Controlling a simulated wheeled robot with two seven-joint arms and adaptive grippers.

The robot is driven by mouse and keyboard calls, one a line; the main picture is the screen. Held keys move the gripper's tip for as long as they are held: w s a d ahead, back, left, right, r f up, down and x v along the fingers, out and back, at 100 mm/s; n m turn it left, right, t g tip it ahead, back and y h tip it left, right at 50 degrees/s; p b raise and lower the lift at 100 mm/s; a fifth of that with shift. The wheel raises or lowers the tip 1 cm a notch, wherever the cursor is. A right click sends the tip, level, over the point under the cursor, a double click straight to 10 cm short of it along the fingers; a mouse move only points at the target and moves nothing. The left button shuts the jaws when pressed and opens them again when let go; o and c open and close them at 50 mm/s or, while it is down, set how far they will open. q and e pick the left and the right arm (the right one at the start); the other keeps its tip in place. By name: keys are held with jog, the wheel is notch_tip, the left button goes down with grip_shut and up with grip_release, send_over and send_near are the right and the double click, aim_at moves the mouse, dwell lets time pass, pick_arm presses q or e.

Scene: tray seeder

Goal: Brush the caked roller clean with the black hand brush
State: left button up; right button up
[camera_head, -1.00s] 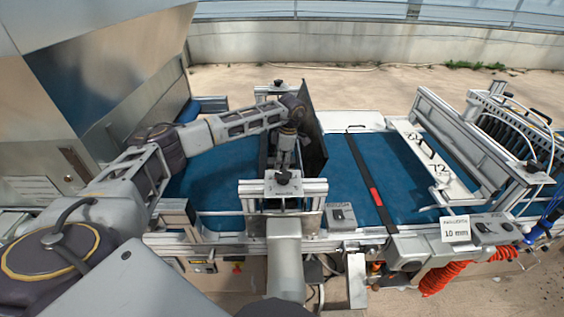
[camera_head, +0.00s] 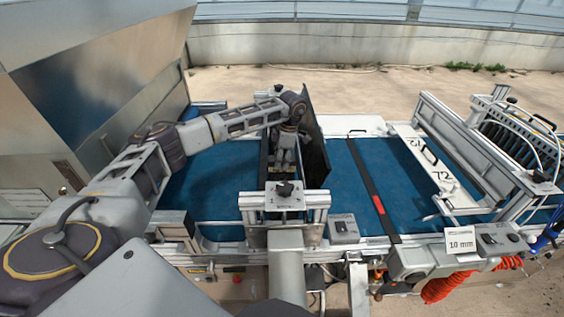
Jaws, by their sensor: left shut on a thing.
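My left arm reaches in from the left over the machine. My left gripper (camera_head: 284,160) points down between the far and near end brackets, just left of an upright dark plate (camera_head: 314,145). It is shut on the black hand brush, which is mostly hidden by the gripper and the near bracket. The roller lies across the belt between these brackets; its surface is in shadow and covered, so I cannot make out the caked soil or tell whether the brush touches it. My right gripper is not in view.
The near bracket (camera_head: 284,203) with its black knob stands close in front of the gripper. The blue belt (camera_head: 215,165) is clear to the left.

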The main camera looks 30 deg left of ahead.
pick_arm(q)
jog(key=shift+r, duration=0.55)
jog(key=shift+w+r+p, duration=0.1)
jog(key=shift+r+p, duration=0.25)
jog(key=shift+p, duration=0.15)
jog(key=shift+r+p, duration=0.45)
jog(key=shift+r, duration=0.3)
notch_tip(320, 180, up, 2)
jog(key=shift+r+p, duration=0.1)
jog(key=shift+p, duration=0.5)
jog(key=shift+r, duration=0.15)
